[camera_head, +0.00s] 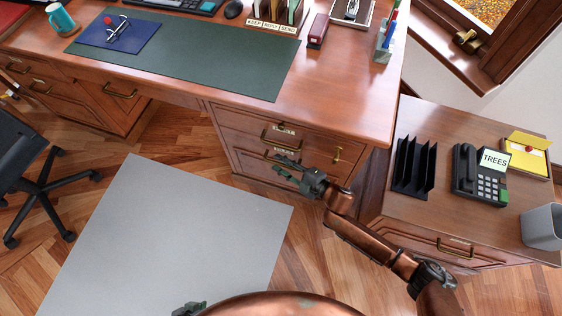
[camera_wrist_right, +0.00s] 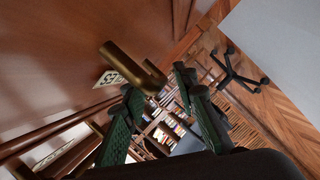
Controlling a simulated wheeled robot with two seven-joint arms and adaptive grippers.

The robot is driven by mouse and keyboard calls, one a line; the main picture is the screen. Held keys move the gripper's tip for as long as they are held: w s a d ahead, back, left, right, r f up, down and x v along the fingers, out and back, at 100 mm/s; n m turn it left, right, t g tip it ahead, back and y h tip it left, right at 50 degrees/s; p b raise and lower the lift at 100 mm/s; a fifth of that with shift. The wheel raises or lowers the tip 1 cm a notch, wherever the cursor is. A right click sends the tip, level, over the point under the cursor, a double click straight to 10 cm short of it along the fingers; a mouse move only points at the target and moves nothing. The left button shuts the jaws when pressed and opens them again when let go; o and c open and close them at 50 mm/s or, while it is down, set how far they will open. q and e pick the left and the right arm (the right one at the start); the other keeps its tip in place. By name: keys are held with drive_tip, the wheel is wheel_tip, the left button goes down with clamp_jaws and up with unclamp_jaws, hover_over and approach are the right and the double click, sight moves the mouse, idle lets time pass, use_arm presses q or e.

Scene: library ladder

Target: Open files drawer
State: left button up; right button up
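The desk's right pedestal has stacked drawers, all shut, with brass handles. My right gripper (camera_head: 287,166) is at the front of the lower drawer (camera_head: 252,166), by its brass handle. In the right wrist view a curved brass handle (camera_wrist_right: 125,62) stands out from the wooden front beside a white label (camera_wrist_right: 108,78), on which only the letters "ES" show. The right gripper's green fingers (camera_wrist_right: 158,82) are apart, with the handle's end at the gap between their tips. I cannot tell whether they touch it. Part of my left gripper (camera_head: 188,309) shows at the bottom edge; its fingers are unclear.
A side cabinet (camera_head: 455,115) with a black file rack (camera_head: 413,166) and a telephone (camera_head: 480,175) stands right of the desk. An office chair (camera_head: 35,185) is at the left. The grey mat (camera_head: 165,240) before the drawers is clear.

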drive_tip(key=shift+w+a, duration=0.2)
drive_tip(key=shift+c, duration=0.3)
clamp_jaws()
idle(0.4)
